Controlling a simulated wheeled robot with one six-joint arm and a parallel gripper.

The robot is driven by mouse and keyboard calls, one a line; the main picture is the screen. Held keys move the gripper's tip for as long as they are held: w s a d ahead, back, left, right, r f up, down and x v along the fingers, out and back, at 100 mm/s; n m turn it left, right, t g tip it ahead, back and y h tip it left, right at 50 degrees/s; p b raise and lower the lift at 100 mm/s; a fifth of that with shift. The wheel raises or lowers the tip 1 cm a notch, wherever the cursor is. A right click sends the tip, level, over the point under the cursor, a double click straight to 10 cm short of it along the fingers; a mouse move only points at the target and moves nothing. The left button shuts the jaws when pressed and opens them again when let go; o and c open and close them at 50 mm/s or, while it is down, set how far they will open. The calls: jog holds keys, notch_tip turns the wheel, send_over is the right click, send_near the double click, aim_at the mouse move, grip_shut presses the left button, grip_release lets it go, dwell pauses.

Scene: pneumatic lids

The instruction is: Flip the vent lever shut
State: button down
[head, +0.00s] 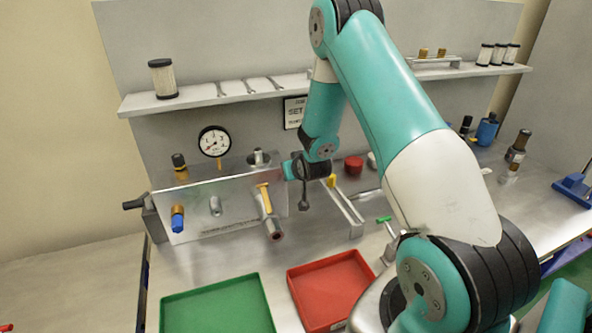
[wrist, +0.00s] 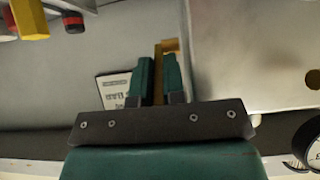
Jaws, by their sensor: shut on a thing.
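A yellow lever (head: 264,198) stands nearly upright, slightly tilted, on a metal valve body with a reddish end (head: 275,234) at the front right of the metal panel. My gripper (head: 287,170) is at the panel's upper right edge, close to the lever. In the wrist view my gripper's two teal fingers (wrist: 158,82) are shut on the yellow lever (wrist: 170,45), whose bent end shows past the fingertips. In the head view, the contact is hard to make out.
The metal panel (head: 200,222) carries blue and orange fittings, with a round gauge (head: 214,141) behind it. A green tray (head: 215,310) and a red tray (head: 330,285) lie in front. A metal rail (head: 343,207) stands to the right. A shelf (head: 225,95) runs behind.

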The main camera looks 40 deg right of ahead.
jog(key=c, duration=1.5)
grip_release()
jog(key=shift+r, duration=0.1)
jog(key=p+v, duration=1.1)
jog(key=v, duration=0.6)
jog(key=shift+s, duration=0.15)
